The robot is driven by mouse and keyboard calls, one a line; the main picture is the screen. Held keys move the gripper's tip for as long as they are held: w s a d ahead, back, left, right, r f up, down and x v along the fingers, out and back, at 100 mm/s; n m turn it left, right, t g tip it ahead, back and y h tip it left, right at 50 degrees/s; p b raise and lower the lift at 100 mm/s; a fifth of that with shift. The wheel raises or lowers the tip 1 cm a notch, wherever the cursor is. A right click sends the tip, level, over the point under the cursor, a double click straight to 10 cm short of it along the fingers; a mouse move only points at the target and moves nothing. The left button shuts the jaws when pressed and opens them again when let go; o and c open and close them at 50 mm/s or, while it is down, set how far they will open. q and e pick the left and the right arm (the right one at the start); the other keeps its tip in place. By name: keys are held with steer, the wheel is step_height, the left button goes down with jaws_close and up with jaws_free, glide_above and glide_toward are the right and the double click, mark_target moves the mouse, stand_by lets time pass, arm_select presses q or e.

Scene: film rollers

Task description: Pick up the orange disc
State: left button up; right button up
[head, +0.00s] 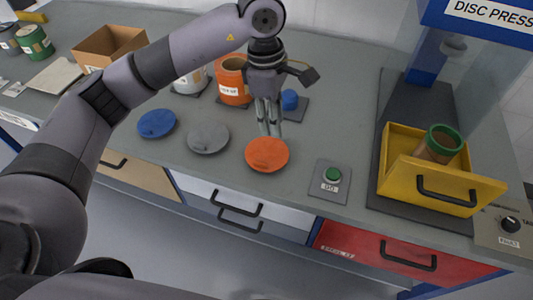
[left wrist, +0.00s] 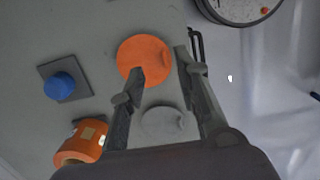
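The orange disc (head: 267,154) lies flat on the grey counter near its front edge. My left gripper (head: 269,134) points down, with its fingertips just by the disc's far edge in the head view. In the left wrist view the gripper (left wrist: 162,62) is open and empty. There, one finger overlaps the orange disc (left wrist: 140,55) and the other is off to its right, nearer the counter edge. Whether the fingers touch the disc cannot be told. My right gripper is not in view.
A grey disc (head: 208,137) and a blue disc (head: 157,124) lie to the left. An orange can (head: 232,85) and a blue knob (head: 289,99) stand behind.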

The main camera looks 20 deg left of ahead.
arm_select(q)
steer(key=a+y, duration=0.1)
steer(key=a, duration=0.1)
steer(key=p, duration=0.3)
glide_above(261, 162)
steer(key=f, duration=1.1)
steer(key=shift+w+d, duration=0.1)
steer(key=shift+w, duration=0.15)
steer(key=f, duration=0.1)
steer(key=f+p, duration=0.1)
steer(key=f, duration=0.1)
steer(key=f+p, duration=0.1)
steer(key=shift+s+f, duration=0.35)
steer(key=shift+s, duration=0.05)
steer(key=shift+w+f, duration=0.1)
steer(key=shift+f, duration=0.3)
jaws_close()
